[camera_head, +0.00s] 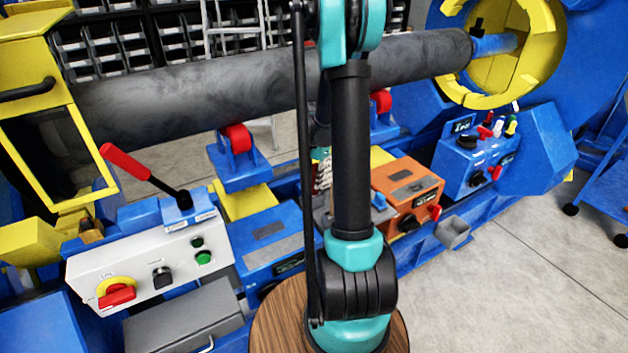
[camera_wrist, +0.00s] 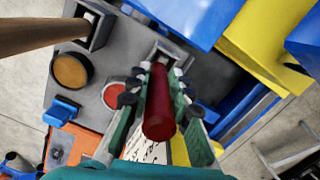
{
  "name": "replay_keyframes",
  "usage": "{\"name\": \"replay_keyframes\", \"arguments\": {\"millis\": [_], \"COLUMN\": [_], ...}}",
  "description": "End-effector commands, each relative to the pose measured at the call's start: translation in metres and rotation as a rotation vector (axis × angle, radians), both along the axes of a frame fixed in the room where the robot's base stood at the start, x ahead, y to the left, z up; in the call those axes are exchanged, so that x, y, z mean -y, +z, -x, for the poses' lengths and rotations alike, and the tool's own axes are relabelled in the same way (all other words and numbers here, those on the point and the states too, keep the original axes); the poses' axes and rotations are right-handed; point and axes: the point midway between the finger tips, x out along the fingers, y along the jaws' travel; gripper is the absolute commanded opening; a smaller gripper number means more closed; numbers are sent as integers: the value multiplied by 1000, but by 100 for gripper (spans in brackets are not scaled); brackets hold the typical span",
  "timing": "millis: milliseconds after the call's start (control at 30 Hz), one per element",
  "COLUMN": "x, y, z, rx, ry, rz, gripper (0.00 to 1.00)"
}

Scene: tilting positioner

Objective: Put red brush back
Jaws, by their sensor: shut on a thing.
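The red brush shows as a red cylindrical handle (camera_wrist: 158,108) in the middle of the wrist view. My gripper (camera_wrist: 158,85) is shut on it, with a green finger along each side. The handle's near end faces the wrist camera. Its far end points at a square grey holder (camera_wrist: 168,55) on a grey panel (camera_wrist: 135,55). I cannot tell whether the brush's far end is inside this holder. In the head view my gripper (camera_head: 322,175) is mostly hidden behind my arm, and the brush cannot be made out.
A wooden handle (camera_wrist: 40,36) stands in another square holder (camera_wrist: 95,22) at the upper left. An orange disc (camera_wrist: 72,70), a red disc (camera_wrist: 114,94) and a blue part (camera_wrist: 62,110) lie nearby. A large grey pipe (camera_head: 190,90) on red rollers (camera_head: 236,137) crosses above the work area.

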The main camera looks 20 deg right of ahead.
Motion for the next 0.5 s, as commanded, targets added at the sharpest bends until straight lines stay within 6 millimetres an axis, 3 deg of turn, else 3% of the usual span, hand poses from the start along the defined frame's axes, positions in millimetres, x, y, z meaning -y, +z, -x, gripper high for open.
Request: {"name": "replay_keyframes", "arguments": {"millis": [200,233,367,500], "x": [0,0,0,0], "y": [-2,-2,-2,-2], "z": [0,0,0,0], "rx": [0,0,0,0], "ry": [0,0,0,0], "rz": [0,0,0,0], "gripper": [0,23,39,41]}}
